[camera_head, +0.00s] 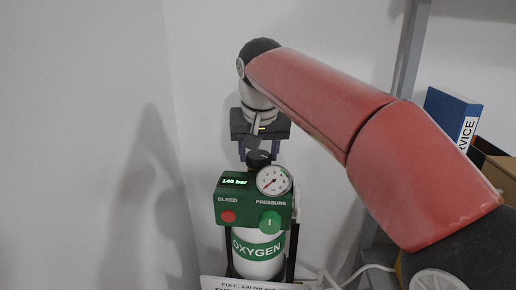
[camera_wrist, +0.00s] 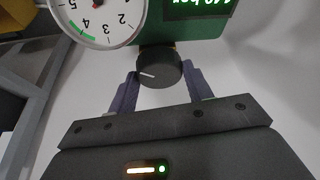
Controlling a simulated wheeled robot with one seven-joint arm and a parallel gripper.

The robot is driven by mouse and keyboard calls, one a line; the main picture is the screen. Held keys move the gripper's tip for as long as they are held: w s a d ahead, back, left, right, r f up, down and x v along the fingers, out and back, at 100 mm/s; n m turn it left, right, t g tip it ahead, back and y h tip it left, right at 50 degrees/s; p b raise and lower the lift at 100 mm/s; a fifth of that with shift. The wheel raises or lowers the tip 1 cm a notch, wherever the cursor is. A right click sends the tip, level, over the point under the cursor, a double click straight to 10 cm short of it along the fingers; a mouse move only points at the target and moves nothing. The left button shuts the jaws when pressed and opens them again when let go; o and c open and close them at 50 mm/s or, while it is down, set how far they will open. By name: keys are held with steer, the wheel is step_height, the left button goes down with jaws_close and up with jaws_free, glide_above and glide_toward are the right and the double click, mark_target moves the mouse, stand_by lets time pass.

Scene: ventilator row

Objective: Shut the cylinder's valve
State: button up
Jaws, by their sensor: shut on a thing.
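The oxygen cylinder (camera_head: 259,266) stands upright, white with a green "OXYGEN" band. Its green valve block (camera_head: 240,204) carries a lit display (camera_head: 234,181) reading 140 bar, a round pressure gauge (camera_head: 273,181), a red bleed button (camera_head: 228,216) and a green pressure knob (camera_head: 270,222). The black valve knob (camera_head: 259,161) is on top and also shows in the wrist view (camera_wrist: 160,69), with a white mark on it. My gripper (camera_head: 259,156) comes from above. In the wrist view its two fingers (camera_wrist: 160,75) are on either side of the valve knob, shut on it.
A white wall is close behind the cylinder. A grey post (camera_head: 411,50), a blue binder (camera_head: 451,112) and a brown box (camera_head: 492,163) are at the right. A white printed card (camera_head: 250,284) is in front, low down. A pale cable (camera_head: 360,272) runs at the lower right.

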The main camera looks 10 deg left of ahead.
steer(key=n+y, duration=0.1)
steer(key=n, duration=0.2)
steer(key=shift+w+d+n, duration=0.1)
steer(key=shift+d+n, duration=0.05)
steer(key=shift+n, duration=0.25)
steer(key=n+g+y, duration=0.1)
steer(key=n, duration=0.2)
steer(key=shift+n+y, duration=0.3)
steer(key=n+g, duration=0.1)
steer(key=n, duration=0.2)
steer(key=n+g+y, duration=0.1)
steer(key=n, duration=0.2)
steer(key=shift+w+d+n+g, duration=0.1)
steer(key=shift+w+n+g, duration=0.1)
steer(key=shift+n+g, duration=0.1)
steer(key=n+g, duration=0.1)
steer(key=n, duration=0.1)
steer(key=n+g, duration=0.1)
steer(key=n, duration=0.2)
steer(key=shift+w, duration=0.15)
steer(key=shift+n+g+h, duration=0.6)
steer(key=shift+n+g, duration=0.1)
steer(key=shift+n, duration=1.5)
steer(key=o, duration=1)
steer(key=shift+c, duration=0.2)
